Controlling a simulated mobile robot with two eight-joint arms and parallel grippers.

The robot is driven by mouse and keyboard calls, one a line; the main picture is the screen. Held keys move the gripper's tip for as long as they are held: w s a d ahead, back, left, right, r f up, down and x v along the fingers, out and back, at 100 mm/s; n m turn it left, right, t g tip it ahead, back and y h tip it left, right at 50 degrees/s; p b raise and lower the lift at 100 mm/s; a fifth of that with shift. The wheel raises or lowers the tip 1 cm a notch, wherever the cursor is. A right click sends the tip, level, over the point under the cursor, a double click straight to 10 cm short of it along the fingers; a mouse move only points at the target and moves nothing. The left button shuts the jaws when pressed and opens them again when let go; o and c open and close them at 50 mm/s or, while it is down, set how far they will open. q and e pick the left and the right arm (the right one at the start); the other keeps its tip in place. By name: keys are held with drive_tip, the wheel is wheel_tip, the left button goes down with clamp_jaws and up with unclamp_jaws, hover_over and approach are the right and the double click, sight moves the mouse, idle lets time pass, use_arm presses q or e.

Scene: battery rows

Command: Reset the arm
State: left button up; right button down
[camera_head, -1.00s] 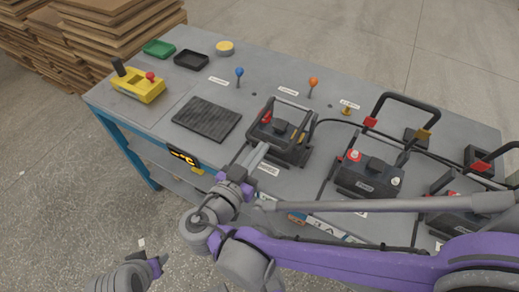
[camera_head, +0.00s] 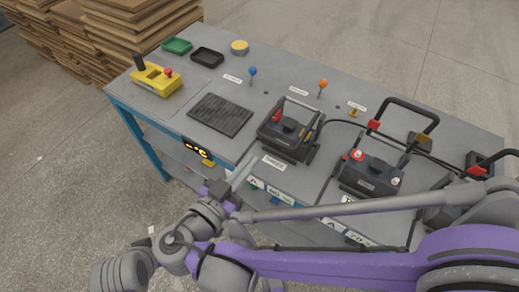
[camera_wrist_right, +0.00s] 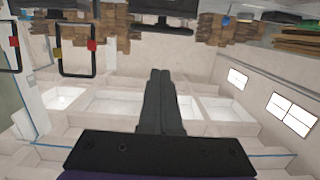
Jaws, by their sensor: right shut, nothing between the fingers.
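My right gripper (camera_head: 250,162) is shut and empty, its fingers pointing up the picture at the bench's near edge, left of the first battery's label. In the right wrist view its two fingers (camera_wrist_right: 160,74) lie together with nothing between them. The first black battery (camera_head: 290,130) with its raised handle stands on the grey bench (camera_head: 300,82), apart from the fingers. A second battery (camera_head: 370,174) stands to its right. A grey arm part of mine shows at the lower left; the left gripper's fingers cannot be made out.
A ribbed black mat (camera_head: 220,114), a yellow control box (camera_head: 156,79), green tray (camera_head: 177,45) and black tray (camera_head: 207,57) occupy the bench's left part. Blue (camera_head: 253,71) and orange (camera_head: 322,83) knobs stand upright behind. Stacked boards (camera_head: 140,20) are beyond. Floor is open at left.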

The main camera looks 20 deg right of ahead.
drive_tip(key=shift+v, duration=0.85)
drive_tip(key=s+d+f+n+g+y+p, duration=0.2)
drive_tip(key=d+n+y+p, duration=0.2)
drive_tip(key=d+n+y, duration=0.1)
drive_tip(key=s+d+f+n+g+y+p, duration=0.2)
drive_tip(key=d+f+n+g+y+p, duration=0.1)
drive_tip(key=d+n+y+p, duration=0.1)
drive_tip(key=d+y+p, duration=0.1)
drive_tip(key=d+y, duration=0.1)
drive_tip(key=y, duration=0.1)
drive_tip(key=shift+s+f+n+y, duration=0.2)
drive_tip(key=shift+s+n+y, duration=0.1)
drive_tip(key=shift+n, duration=0.1)
